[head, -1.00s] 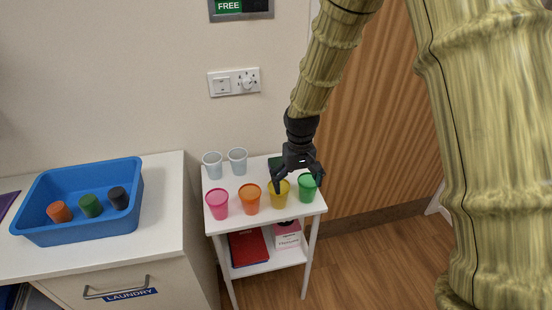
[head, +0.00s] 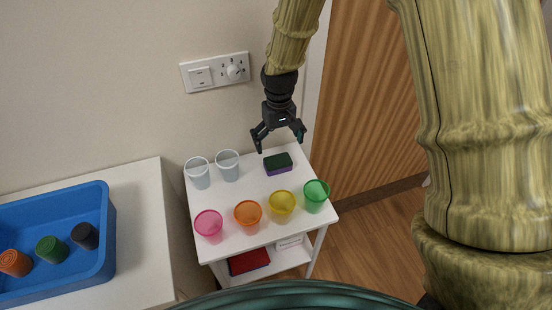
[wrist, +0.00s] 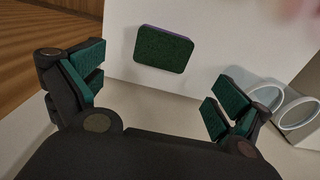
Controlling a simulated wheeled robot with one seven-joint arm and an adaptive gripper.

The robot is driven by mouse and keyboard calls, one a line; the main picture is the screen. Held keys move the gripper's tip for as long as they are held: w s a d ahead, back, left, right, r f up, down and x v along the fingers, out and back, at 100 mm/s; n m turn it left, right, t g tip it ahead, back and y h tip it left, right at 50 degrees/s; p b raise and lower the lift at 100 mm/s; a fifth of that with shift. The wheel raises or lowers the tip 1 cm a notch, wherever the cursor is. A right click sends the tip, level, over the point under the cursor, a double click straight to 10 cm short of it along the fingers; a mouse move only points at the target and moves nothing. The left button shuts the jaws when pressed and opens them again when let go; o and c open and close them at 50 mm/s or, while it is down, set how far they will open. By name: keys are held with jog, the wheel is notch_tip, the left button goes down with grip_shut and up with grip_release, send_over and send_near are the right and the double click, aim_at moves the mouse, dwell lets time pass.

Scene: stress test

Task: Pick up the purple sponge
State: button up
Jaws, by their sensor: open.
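The purple sponge (head: 278,164) lies on the back right part of the small white table (head: 262,232). Its dark green top faces up and a purple edge shows along its side. My gripper (head: 279,143) is open and empty, above and just behind the sponge in the head view. In the wrist view the sponge (wrist: 164,50) shows ahead of and between the spread fingers (wrist: 152,98), apart from both.
Two clear cups (head: 198,173) stand at the table's back left. Pink (head: 208,224), orange (head: 248,214), yellow (head: 281,207) and green (head: 316,196) cups line the front. A blue bin (head: 98,262) holding rolled items sits on the left counter. The wall is close behind.

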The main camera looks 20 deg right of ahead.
aim_at(278, 161)
jog(key=shift+s+f, duration=0.5)
jog(key=shift+s, duration=0.25)
jog(key=w+f, duration=0.2)
jog(key=shift+f, duration=0.4)
jog(key=shift+s+a+f+p, duration=0.1)
jog(key=shift+s+f+p, duration=0.55)
jog(key=shift+s+p, duration=0.15)
jog(key=f, duration=0.3)
jog(key=shift+w, duration=0.3)
jog(key=shift+s, duration=0.15)
jog(key=shift+f, duration=0.1)
jog(key=c, duration=0.7)
